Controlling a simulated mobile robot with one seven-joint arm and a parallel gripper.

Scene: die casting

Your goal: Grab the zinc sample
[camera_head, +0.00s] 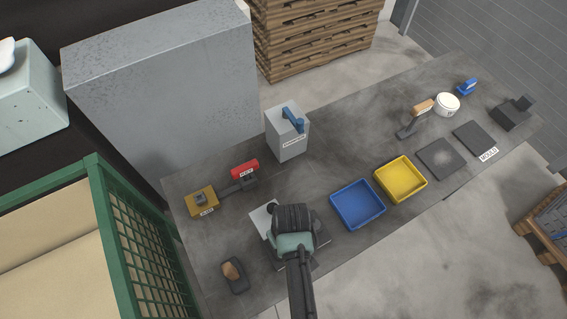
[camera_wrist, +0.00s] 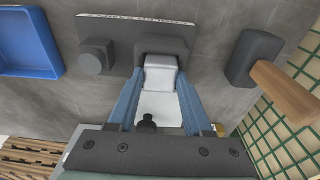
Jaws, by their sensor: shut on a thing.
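A small pale silver block, which looks like the zinc sample (camera_wrist: 160,75), is between the blue fingers of my gripper (camera_wrist: 160,82) in the wrist view. The gripper is shut on it. The sample's far end meets a dark block (camera_wrist: 160,45); I cannot tell whether it rests in it or is clear of it. In the head view my wrist hides the sample and the fingers, over the front left of the table.
A dark tool with a wooden handle (camera_wrist: 285,92) lies right of the gripper in the wrist view. A dark knob (camera_wrist: 95,57) and a blue tray (camera_head: 357,204) are on the other side. A yellow tray (camera_head: 424,183) stands beyond. A green mesh cage (camera_head: 145,255) borders the table's left.

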